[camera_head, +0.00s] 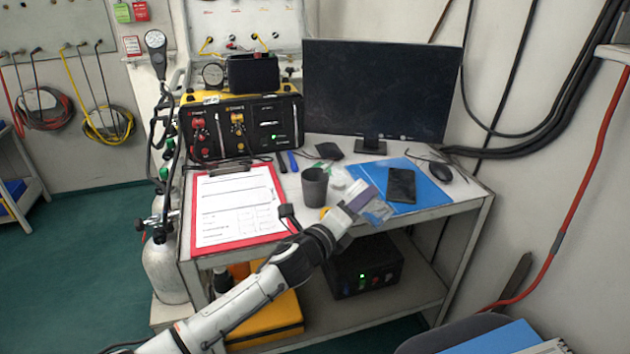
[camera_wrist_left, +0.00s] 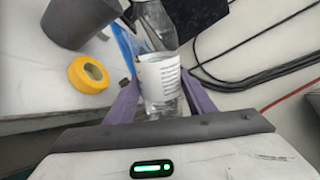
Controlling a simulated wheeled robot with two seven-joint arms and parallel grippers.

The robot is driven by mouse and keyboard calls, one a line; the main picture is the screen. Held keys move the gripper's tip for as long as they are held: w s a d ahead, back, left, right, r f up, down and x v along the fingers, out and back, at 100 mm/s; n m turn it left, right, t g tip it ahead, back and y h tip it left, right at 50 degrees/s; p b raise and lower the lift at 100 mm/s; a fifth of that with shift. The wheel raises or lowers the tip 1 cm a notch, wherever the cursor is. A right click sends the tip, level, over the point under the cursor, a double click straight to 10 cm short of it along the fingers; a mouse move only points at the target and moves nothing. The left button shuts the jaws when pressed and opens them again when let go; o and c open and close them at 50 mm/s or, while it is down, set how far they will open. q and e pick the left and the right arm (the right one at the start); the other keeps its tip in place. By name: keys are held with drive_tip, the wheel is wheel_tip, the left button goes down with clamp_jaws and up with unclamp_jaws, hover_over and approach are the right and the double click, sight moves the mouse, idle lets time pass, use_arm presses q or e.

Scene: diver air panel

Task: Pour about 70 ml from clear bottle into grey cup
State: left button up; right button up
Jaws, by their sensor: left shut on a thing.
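The grey cup (camera_head: 314,187) stands upright on the table, right of the clipboard. It also shows at the top left of the left wrist view (camera_wrist_left: 80,20). My left gripper (camera_head: 358,200) is at the table's front edge, just right of the cup. It is shut on the clear bottle (camera_wrist_left: 160,78), which has a white label between the purple fingers. In the head view the bottle (camera_head: 378,210) is partly hidden by the gripper, and I cannot tell its exact tilt. The bottle and cup appear apart. The cup's inside is too dark to read. My right gripper is out of view.
A yellow tape roll (camera_wrist_left: 88,74) lies close to the cup. A red clipboard (camera_head: 240,207) lies left, a phone (camera_head: 401,185) on a blue folder (camera_head: 430,188) right. A monitor (camera_head: 382,88) and a black-yellow air panel (camera_head: 240,125) stand behind.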

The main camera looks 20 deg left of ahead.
sight(361, 184)
use_arm(q)
drive_tip(key=shift+d+r+n+p, duration=0.1)
drive_tip(key=shift+r+n+p, duration=0.2)
drive_tip(key=shift+r+p, duration=0.3)
drive_tip(key=shift+s+d+r+n+p, duration=0.15)
drive_tip(key=shift+r+n+p, duration=0.25)
drive_tip(key=shift+n+p, duration=0.15)
drive_tip(key=shift+a+r+n+p, duration=0.25)
drive_tip(key=shift+r+n+p, duration=0.2)
drive_tip(key=shift+r+p, duration=0.7)
drive_tip(key=shift+a+r, duration=0.1)
drive_tip(key=shift+r, duration=0.2)
drive_tip(key=shift+f+n, duration=0.15)
drive_tip(key=shift+n, duration=0.25)
drive_tip(key=shift+w+h, duration=0.2)
drive_tip(key=shift+h, duration=0.1)
drive_tip(key=shift+r+n, duration=0.25)
drive_tip(key=shift+n, duration=0.45)
drive_tip(key=shift+r, duration=0.15)
drive_tip(key=shift+s+d+r, duration=0.1)
drive_tip(key=shift+d, duration=0.15)
